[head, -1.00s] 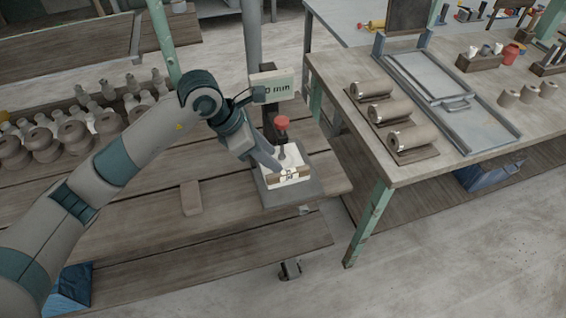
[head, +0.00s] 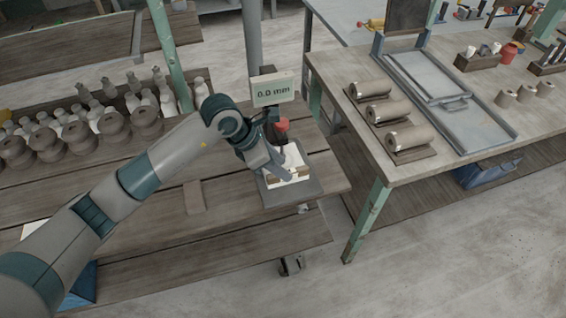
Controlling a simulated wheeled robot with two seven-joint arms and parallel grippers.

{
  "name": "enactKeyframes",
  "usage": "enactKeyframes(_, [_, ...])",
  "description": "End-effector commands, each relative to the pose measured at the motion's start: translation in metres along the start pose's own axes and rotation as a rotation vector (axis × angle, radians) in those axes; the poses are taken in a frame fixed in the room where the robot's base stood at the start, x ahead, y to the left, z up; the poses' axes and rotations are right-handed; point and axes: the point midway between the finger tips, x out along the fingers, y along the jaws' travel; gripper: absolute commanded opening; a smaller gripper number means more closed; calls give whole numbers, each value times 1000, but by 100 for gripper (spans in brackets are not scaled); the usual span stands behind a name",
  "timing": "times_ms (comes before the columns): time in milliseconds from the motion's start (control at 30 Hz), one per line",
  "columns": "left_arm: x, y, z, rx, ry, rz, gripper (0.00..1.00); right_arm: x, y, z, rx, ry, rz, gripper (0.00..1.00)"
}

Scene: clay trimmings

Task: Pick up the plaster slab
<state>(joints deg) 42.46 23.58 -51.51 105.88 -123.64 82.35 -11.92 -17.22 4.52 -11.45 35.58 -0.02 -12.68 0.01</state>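A white slab (head: 294,157), which looks like the plaster slab, lies on the dark grey base plate (head: 311,188) of a measuring stand at the right end of the wooden bench. A brownish strip shows along its near side. My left gripper (head: 279,168) points down at the slab from the left, and its fingers overlap the slab in the head view. The fingers hide part of the slab. I cannot tell whether they touch it or how far apart they are. My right gripper is not in view.
The stand carries a display (head: 272,90) reading 0.0 mm and a red knob (head: 281,125) close to my gripper. A small brown block (head: 194,197) lies on the bench. Several pots and bottles stand at the left. A second table (head: 400,175) with clay rolls (head: 408,139) stands at the right.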

Motion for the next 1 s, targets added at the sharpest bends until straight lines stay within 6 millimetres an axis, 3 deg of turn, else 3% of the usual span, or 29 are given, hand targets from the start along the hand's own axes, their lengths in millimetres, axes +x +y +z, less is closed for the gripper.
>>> enactKeyframes(33, [3,-1,2,-2,2,-3,36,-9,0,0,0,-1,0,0])
enactKeyframes(300, [26,0,0,1,0,1,36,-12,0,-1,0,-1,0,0])
enactKeyframes(1000, [27,0,0,1,0,1,36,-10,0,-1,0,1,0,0])
